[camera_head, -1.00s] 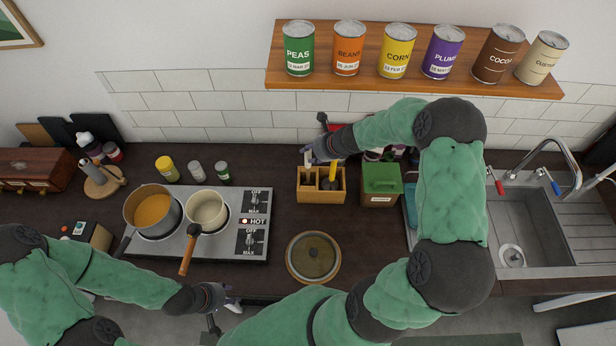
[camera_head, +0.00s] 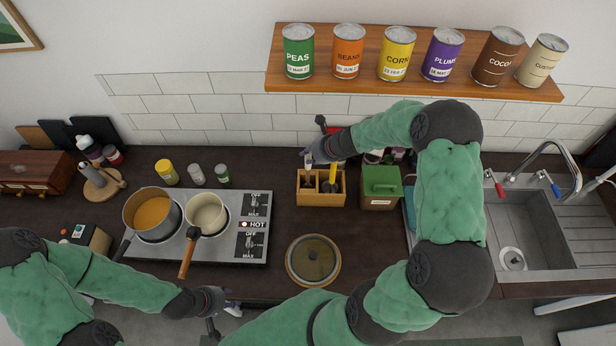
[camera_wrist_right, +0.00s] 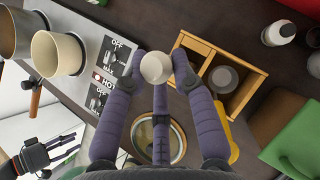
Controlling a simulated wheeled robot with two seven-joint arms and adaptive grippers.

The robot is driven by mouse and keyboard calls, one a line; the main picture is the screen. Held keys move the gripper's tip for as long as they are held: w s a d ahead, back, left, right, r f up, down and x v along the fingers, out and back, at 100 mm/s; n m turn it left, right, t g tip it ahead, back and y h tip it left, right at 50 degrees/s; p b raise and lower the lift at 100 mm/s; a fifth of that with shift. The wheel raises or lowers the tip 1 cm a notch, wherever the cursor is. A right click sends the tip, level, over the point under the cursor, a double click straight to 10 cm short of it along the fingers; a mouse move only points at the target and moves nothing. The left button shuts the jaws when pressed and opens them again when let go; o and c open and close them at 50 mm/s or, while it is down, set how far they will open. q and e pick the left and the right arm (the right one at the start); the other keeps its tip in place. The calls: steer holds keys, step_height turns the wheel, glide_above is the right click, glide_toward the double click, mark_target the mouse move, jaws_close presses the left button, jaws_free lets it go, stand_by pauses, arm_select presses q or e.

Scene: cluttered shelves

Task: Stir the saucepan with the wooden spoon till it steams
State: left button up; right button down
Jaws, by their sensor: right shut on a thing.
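A steel saucepan (camera_head: 170,208) with orange contents stands on the left of the hob. A cream pan (camera_head: 222,210) with pale contents and a wooden handle stands to its right. No steam shows over either. My right gripper (camera_head: 308,158) is over the left part of the wooden utensil box (camera_head: 338,200). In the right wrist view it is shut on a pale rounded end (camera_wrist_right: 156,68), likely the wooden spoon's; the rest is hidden. My left gripper (camera_head: 222,304) is open and empty in front of the hob, low at the counter's front edge.
The hob (camera_head: 200,250) shows a lit HOT sign. A round lid (camera_head: 313,260) lies between hob and right arm. A green-lidded canister (camera_head: 381,188) stands right of the box. Spice jars (camera_head: 196,174) stand behind the hob. A shelf of cans (camera_head: 410,82) hangs above.

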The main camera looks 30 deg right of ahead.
step_height(320, 180, up, 9)
steer(key=p, duration=0.7)
steer(key=shift+f, duration=0.2)
stand_by(1.5)
